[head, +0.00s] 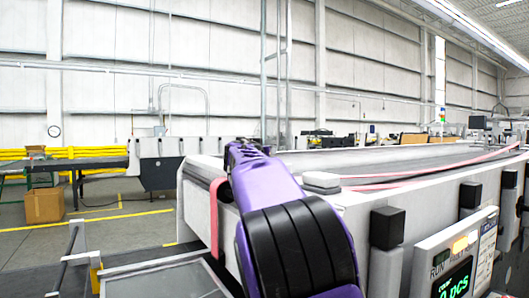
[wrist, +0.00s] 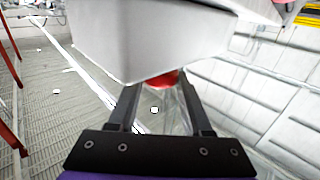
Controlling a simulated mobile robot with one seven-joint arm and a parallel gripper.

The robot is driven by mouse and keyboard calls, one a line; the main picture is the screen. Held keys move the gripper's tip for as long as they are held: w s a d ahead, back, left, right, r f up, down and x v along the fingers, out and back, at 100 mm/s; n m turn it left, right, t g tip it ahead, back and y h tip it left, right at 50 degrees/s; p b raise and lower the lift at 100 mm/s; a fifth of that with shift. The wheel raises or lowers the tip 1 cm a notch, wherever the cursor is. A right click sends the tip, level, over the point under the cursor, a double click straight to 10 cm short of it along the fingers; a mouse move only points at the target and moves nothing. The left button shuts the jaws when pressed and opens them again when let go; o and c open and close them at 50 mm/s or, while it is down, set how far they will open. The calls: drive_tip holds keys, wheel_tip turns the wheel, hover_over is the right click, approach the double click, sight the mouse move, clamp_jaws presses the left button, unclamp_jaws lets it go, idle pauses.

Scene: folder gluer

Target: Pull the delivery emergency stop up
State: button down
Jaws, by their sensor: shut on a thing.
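The red emergency stop (wrist: 166,80) shows in the wrist view as a small red cap just below the edge of a pale grey machine body (wrist: 150,40). My gripper (wrist: 160,86) has its two dark fingers on either side of this red cap and is shut on it. Most of the cap is hidden behind the pale body, so its height cannot be told. In the head view my gripper (head: 245,148) is at the far end of my purple arm, by the near left end of the white machine. The stop is hidden there.
The long white machine (head: 420,165) with pink belts runs away to the right. A lit panel (head: 457,265) and black-capped posts (head: 387,228) stand along its near side. A cardboard box (head: 44,206) lies on the floor at left. Open floor (head: 130,228) lies left of the machine.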

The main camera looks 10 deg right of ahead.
idle(0.8)
drive_tip(key=shift+r, duration=0.95)
drive_tip(key=shift+c, duration=1.6)
unclamp_jaws()
drive_tip(key=shift+f, duration=0.1)
